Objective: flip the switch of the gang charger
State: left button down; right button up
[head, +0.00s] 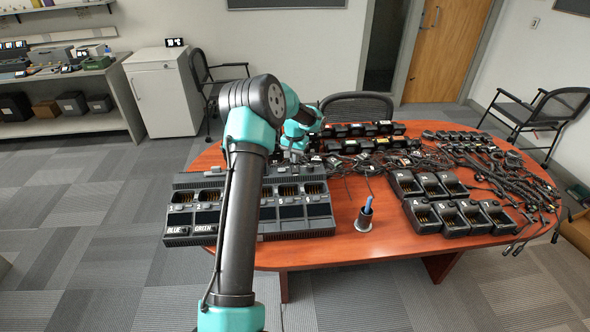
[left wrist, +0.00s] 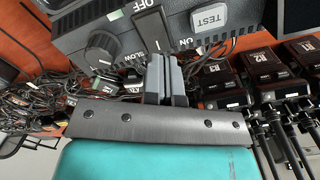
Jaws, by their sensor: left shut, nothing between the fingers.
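The gang charger (head: 305,226) is a long dark unit with numbered slots on the left side of the table, partly hidden behind my left arm. In the left wrist view a dark grey panel (left wrist: 100,28) carries a black rocker switch (left wrist: 152,28) between the marks OFF and ON. Beside it are a round knob (left wrist: 101,52) marked SLOW and a white TEST button (left wrist: 209,18). My left gripper (left wrist: 166,60) is shut and empty, its fingertips at the ON-side end of the switch. I cannot tell whether they touch it. My right gripper is not in view.
Several smaller chargers (head: 447,217) stand on the right of the table. Tangled black cables (head: 490,165) cover the far right, and a row of dark devices (head: 362,130) lines the back. A small cup (head: 364,222) holding a blue item stands mid-table, with bare wood around it.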

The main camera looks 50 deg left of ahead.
pick_arm(q)
jog(key=shift+f, duration=1.1)
dwell(0.7)
jog(key=shift+r, duration=3.55)
